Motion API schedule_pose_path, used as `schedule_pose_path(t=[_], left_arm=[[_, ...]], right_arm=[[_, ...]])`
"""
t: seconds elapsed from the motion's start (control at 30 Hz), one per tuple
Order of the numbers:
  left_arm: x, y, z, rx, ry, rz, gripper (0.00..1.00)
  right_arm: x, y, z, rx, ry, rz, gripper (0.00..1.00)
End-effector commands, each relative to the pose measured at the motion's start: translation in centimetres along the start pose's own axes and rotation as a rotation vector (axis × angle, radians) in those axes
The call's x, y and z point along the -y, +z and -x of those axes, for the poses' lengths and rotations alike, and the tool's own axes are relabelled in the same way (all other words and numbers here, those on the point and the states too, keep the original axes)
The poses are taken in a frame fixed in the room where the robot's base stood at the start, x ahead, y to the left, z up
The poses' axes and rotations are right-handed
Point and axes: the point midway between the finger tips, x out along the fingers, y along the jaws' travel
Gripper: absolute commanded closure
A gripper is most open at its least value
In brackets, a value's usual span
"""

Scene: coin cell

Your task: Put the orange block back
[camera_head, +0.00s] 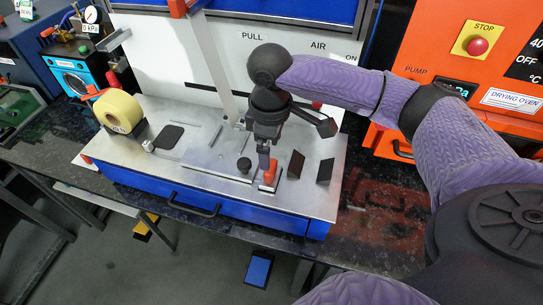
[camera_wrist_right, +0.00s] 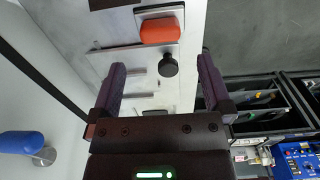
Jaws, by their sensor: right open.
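The orange block (camera_head: 270,172) sits on a small light plate at the front of the grey metal worktop (camera_head: 225,187). In the right wrist view the orange block (camera_wrist_right: 160,31) lies ahead of the fingertips, on a pale plate (camera_wrist_right: 160,11). My right gripper (camera_head: 264,163) points down close by the block and partly overlaps it in the head view. In the wrist view my right gripper (camera_wrist_right: 162,62) has its fingers wide apart, with nothing held between them. Contact with the block cannot be told. My left gripper is not in view.
A black knob (camera_head: 244,165) stands left of the gripper. Dark upright plates (camera_head: 295,163) stand on its right. A yellow tape roll (camera_head: 119,111) is at the worktop's left. An orange drying oven (camera_head: 440,60) is at the right. The worktop's front edge is close to the block.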

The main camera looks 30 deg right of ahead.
Motion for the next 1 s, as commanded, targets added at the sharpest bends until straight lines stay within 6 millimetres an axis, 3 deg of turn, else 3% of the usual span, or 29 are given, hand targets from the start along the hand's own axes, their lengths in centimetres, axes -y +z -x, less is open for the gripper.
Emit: schedule_pose_path(t=[0.03, 0.2, 0.73, 1.0], left_arm=[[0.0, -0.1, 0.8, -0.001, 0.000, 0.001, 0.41], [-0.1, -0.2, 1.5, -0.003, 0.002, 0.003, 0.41], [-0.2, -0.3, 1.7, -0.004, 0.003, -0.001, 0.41], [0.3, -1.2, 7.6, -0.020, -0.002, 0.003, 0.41]], right_arm=[[0.0, -0.1, 1.7, -0.004, 0.003, 0.001, 0.00], [0.0, 0.0, 4.6, -0.002, 0.001, 0.000, 0.00], [0.0, 0.0, 5.2, 0.000, -0.001, 0.000, 0.00], [0.0, 0.1, 11.6, -0.010, 0.008, 0.000, 0.00]])
